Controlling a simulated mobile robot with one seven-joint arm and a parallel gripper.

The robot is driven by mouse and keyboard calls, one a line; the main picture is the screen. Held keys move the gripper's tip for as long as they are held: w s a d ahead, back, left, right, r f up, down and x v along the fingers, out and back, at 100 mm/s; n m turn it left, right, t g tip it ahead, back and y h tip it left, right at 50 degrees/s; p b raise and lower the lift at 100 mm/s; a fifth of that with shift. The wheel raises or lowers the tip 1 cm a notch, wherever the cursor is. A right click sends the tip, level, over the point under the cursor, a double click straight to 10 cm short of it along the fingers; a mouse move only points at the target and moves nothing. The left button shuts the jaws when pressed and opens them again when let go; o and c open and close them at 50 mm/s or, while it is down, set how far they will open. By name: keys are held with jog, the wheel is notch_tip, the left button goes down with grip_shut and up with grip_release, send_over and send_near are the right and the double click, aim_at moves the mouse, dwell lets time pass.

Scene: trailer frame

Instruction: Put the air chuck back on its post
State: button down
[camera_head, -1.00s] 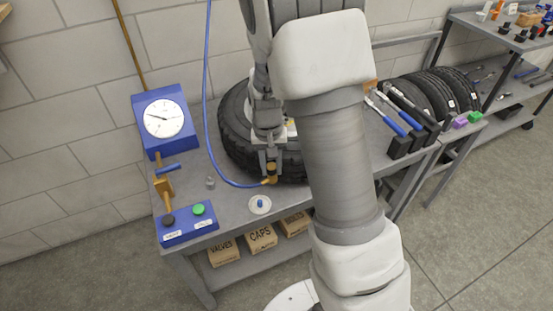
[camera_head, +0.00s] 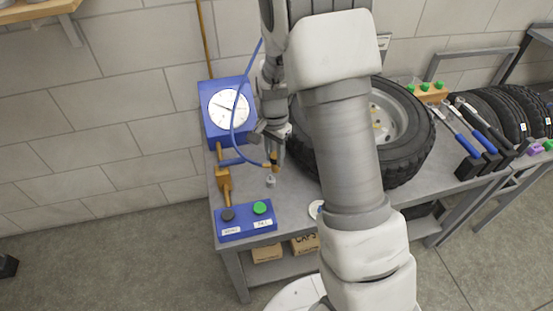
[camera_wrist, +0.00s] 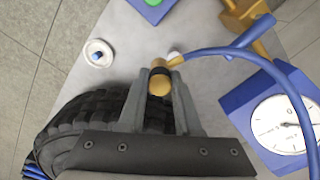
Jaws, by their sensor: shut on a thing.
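My gripper (camera_head: 274,164) is shut on the air chuck (camera_wrist: 160,82), a brass-coloured piece with a dark band and a blue hose (camera_wrist: 215,50) running from it. In the head view, the chuck (camera_head: 275,168) hangs low at the gripper's tip above the left part of the bench. A small grey upright piece (camera_head: 271,181) stands just in front of it; it may be the post, but I cannot tell. In the wrist view, a pale round top (camera_wrist: 173,57) shows just beyond the chuck. Whether chuck and piece touch is unclear.
A blue dial gauge (camera_head: 211,123) stands behind left. A brass fitting (camera_head: 222,185) with a blue handle (camera_head: 231,161) is left of the gripper. A blue button box (camera_head: 233,231) sits in front. A large tyre (camera_head: 412,155) is close on the right.

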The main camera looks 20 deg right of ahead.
aim_at(270, 166)
jog(key=shift+w+a+f+m+y+b, duration=0.1)
jog(key=shift+w+f+m+b, duration=0.75)
jog(key=shift+m, duration=1)
jog(key=shift+w+a+f+m+y+b, duration=0.1)
jog(key=shift+w+f+m+b, duration=0.45)
jog(key=shift+f+m, duration=0.9)
jog(key=shift+w+a+f+m+y+b, duration=0.1)
jog(key=shift+w+f+m+b, duration=0.6)
jog(key=shift+m, duration=1.5)
jog(key=shift+s, duration=0.15)
jog(key=shift+f+b, duration=0.95)
jog(key=shift+f, duration=0.55)
jog(key=shift+c, duration=0.2)
grip_release()
jog(key=shift+r, duration=0.2)
